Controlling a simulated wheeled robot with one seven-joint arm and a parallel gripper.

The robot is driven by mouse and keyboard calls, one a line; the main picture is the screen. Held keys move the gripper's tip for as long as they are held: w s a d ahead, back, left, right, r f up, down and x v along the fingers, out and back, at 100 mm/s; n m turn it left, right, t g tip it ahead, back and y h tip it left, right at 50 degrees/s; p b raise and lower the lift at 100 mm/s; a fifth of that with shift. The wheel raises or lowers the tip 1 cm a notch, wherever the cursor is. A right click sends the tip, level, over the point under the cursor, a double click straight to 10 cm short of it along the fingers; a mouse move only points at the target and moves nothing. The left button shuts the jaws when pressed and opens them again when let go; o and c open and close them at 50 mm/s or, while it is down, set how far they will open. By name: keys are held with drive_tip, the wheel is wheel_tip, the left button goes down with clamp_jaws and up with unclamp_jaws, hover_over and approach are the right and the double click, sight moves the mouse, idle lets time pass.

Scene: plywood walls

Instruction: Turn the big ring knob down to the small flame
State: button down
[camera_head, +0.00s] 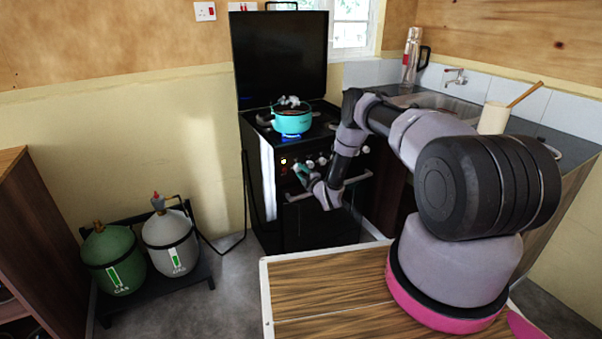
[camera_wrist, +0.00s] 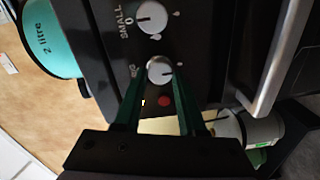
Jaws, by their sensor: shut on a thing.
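The big ring knob (camera_wrist: 160,70) is white and round with a dark pointer line, on the stove's black front panel. The green fingers of my gripper (camera_wrist: 159,78) are on either side of it, shut on it. In the head view my gripper (camera_head: 302,172) reaches the left part of the knob row; the fingers partly hide the knob there. A blue flame (camera_head: 291,136) burns under the turquoise pot (camera_head: 292,121) on the stove (camera_head: 262,150). The pot's side, marked 2 litre, also shows in the wrist view (camera_wrist: 50,40).
Another white knob (camera_wrist: 151,17), labelled SMALL, sits beside the gripped one. A red button (camera_wrist: 164,101) shows between my fingers. The oven handle (camera_wrist: 280,60) runs below the panel. Green (camera_head: 113,259) and grey (camera_head: 171,243) gas bottles stand at left. A wooden tabletop (camera_head: 325,290) lies in front.

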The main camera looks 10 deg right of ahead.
drive_tip(key=shift+n, duration=0.3)
drive_tip(key=shift+c, duration=2.4)
unclamp_jaws()
drive_tip(key=v, duration=1)
drive_tip(key=shift+s, duration=0.4)
drive_tip(key=shift+d, duration=0.1)
